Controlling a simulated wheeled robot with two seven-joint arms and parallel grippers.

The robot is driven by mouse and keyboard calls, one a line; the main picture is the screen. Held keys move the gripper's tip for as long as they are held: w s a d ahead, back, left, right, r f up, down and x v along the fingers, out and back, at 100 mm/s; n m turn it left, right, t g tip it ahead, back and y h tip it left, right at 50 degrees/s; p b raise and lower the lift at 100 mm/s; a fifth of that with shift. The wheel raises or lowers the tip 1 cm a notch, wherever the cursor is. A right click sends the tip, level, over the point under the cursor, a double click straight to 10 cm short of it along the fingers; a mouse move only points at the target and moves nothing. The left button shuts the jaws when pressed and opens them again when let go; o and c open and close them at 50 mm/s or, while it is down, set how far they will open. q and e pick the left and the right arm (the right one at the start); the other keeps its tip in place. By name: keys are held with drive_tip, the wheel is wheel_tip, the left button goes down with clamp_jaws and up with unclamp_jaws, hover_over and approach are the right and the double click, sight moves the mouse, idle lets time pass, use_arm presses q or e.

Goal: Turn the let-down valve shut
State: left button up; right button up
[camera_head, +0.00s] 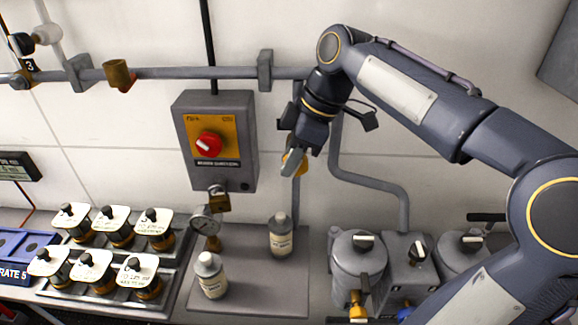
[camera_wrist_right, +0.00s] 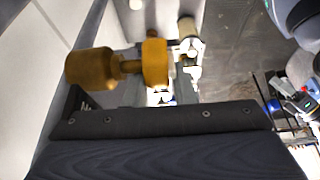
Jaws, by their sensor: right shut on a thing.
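My right gripper (camera_head: 292,163) is at the wall pipe, right of the grey switch box, and it is shut on a brass fitting. I take this to be the let-down valve (camera_head: 301,160), mostly hidden behind the finger in the head view. In the right wrist view the brass valve (camera_wrist_right: 92,68) shows as a rounded body on the left, joined by a short stem to a thicker brass piece close to the jaws. How far the valve is turned cannot be told. My left gripper is not in view.
Grey canisters (camera_head: 358,266) stand at the lower right, capped jars (camera_head: 92,265) at the lower left.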

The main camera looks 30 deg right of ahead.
drive_tip(key=t+y+b, duration=0.2)
drive_tip(key=y+b, duration=0.1)
drive_tip(key=b, duration=0.4)
drive_tip(key=d+t+y+b, duration=0.1)
drive_tip(key=y+b, duration=0.3)
drive_tip(key=b, duration=0.4)
drive_tip(key=s+t+y+b, duration=0.1)
drive_tip(key=t+y+b, duration=0.2)
drive_tip(key=b, duration=0.4)
drive_tip(key=shift+d+f+t, duration=0.3)
drive_tip(key=shift+d+f, duration=0.05)
drive_tip(key=shift+f, duration=0.05)
drive_tip(key=shift+r+t+y+b, duration=0.3)
drive_tip(key=shift+y+b, duration=0.4)
drive_tip(key=shift+b, duration=0.4)
drive_tip(key=o, duration=1)
drive_tip(key=shift+d, duration=0.1)
drive_tip(key=v, duration=0.7)
drive_tip(key=shift+s+d+p, duration=0.25)
drive_tip(key=shift+d+p, duration=0.05)
drive_tip(key=shift+f, duration=0.1)
